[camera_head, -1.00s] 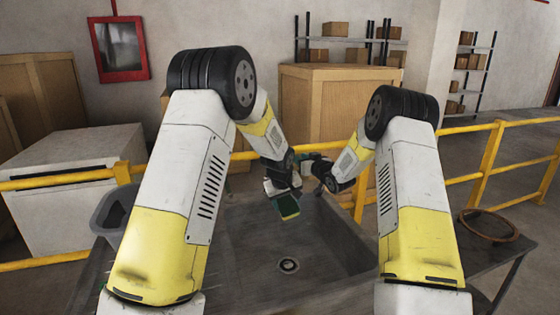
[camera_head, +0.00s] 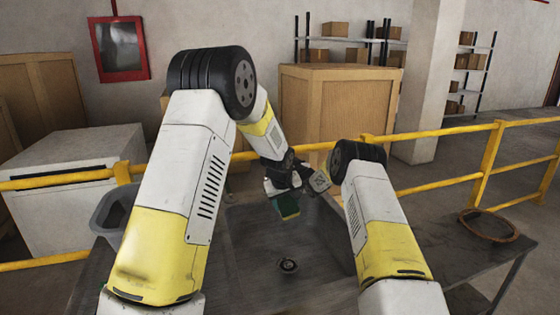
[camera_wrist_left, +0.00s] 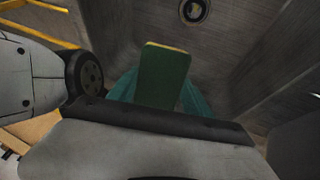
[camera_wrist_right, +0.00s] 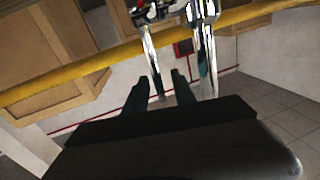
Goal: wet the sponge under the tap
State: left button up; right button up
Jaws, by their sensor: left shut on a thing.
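The sponge (camera_head: 287,207), green with a yellow edge, is in my left gripper (camera_head: 283,197) above the sink (camera_head: 265,245). In the left wrist view the sponge (camera_wrist_left: 163,76) stands between the two teal fingers, which are shut on it, with the drain beyond. The chrome tap (camera_wrist_right: 207,60) shows in the right wrist view, with an upright pipe and a thinner chrome part. My right gripper (camera_wrist_right: 160,80) is open, its dark fingers apart, and the thinner chrome part shows between them; I cannot tell if they touch. In the head view, the tap is not clearly visible.
The sink's drain (camera_head: 288,265) is bare. A grey bin (camera_head: 112,212) stands left of the sink. A yellow rail (camera_head: 430,185) runs behind the sink, with a wooden crate (camera_head: 335,108) beyond.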

jog(key=shift+x, duration=0.9)
grip_shut()
dwell(0.9)
